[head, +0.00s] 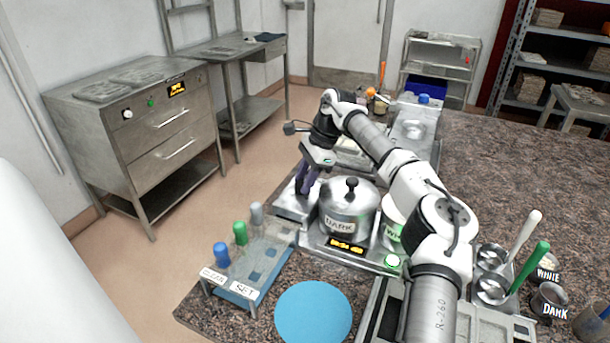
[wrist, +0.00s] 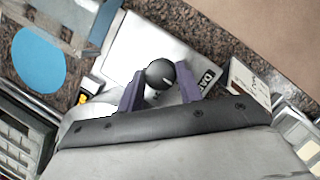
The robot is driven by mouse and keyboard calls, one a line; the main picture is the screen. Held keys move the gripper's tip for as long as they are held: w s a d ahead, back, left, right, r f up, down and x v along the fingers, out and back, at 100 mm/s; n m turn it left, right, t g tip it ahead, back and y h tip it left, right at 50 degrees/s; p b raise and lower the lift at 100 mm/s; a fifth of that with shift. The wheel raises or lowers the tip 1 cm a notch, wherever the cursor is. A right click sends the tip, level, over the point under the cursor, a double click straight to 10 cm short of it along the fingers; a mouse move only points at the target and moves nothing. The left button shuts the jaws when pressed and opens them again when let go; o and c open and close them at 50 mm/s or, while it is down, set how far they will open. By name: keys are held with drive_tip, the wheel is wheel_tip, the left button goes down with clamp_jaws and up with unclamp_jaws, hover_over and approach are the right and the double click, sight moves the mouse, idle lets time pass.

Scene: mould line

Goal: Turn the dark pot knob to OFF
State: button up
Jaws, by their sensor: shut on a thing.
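The dark pot knob (wrist: 158,73) is round and black with a short white mark, in the wrist view. It stands on a pale metal surface (wrist: 140,43). My gripper (wrist: 161,88) has its two purple fingers on either side of it, shut on it. In the head view my gripper (head: 306,186) points down over a metal block (head: 292,211), left of the lidded steel pot labelled DARK (head: 340,226). The knob is hidden there. I cannot read an OFF mark or where the white mark points.
A pot labelled WHITE (head: 391,232) stands right of the dark pot, partly behind my arm. A rack with coloured-handled tools (head: 262,262) and a blue disc (head: 313,312) lie nearer.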

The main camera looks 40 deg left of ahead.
drive_tip(key=shift+n, duration=0.3)
drive_tip(key=o, duration=1)
drive_tip(key=shift+w, duration=0.1)
drive_tip(key=shift+v, duration=6.9)
drive_tip(key=shift+a, duration=0.15)
